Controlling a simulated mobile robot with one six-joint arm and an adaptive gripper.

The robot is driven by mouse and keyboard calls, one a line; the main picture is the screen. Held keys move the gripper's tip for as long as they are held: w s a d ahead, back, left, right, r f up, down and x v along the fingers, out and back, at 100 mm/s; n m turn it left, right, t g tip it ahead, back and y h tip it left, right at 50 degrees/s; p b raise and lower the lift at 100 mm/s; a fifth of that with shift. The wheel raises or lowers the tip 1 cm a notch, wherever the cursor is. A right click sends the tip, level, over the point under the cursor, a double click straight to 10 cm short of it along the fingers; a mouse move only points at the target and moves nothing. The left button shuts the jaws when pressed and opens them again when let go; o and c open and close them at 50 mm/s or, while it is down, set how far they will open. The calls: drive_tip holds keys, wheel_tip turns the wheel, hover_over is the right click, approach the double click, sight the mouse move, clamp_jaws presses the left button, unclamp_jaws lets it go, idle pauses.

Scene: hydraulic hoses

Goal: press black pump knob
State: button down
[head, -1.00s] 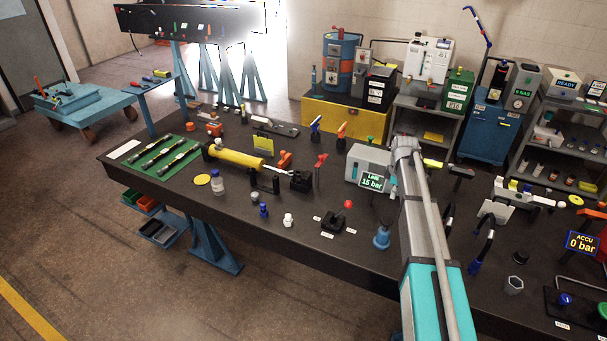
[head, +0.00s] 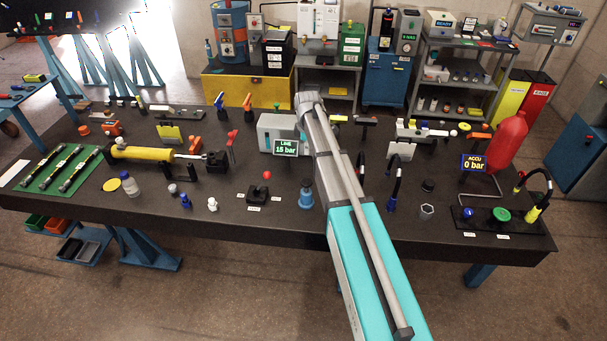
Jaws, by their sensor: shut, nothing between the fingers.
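A small black knob-like piece (head: 428,185) stands on the right half of the dark workbench (head: 330,222); I cannot tell for sure that it is the pump knob. A pale grey box with a display reading "LINE 15 bar" (head: 286,148) stands mid-bench, partly behind my arm. A black base with a red ball-topped lever (head: 259,191) is in front of it. My arm reaches up from the bottom over the bench, right of the grey box. My gripper is not visible; the arm hides what is behind it.
A yellow cylinder (head: 143,153) and green mat (head: 48,180) lie at left. Right are an "ACCU 0 bar" display (head: 474,164), a red bottle (head: 507,142), hoses and a plate with blue and green knobs (head: 480,217).

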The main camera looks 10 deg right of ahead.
sight(307, 182)
drive_tip(key=shift+f, duration=0.2)
idle(0.3)
wheel_tip(307, 182, down, 14)
drive_tip(key=b, duration=1.4)
drive_tip(key=shift+r, duration=0.15)
idle(0.4)
wheel_tip(307, 182, down, 3)
drive_tip(key=b, duration=0.3)
drive_tip(key=shift+s, duration=0.15)
idle(0.4)
drive_tip(key=shift+r, duration=0.15)
wheel_tip(307, 182, up, 14)
drive_tip(key=p, duration=1.4)
idle(1.8)
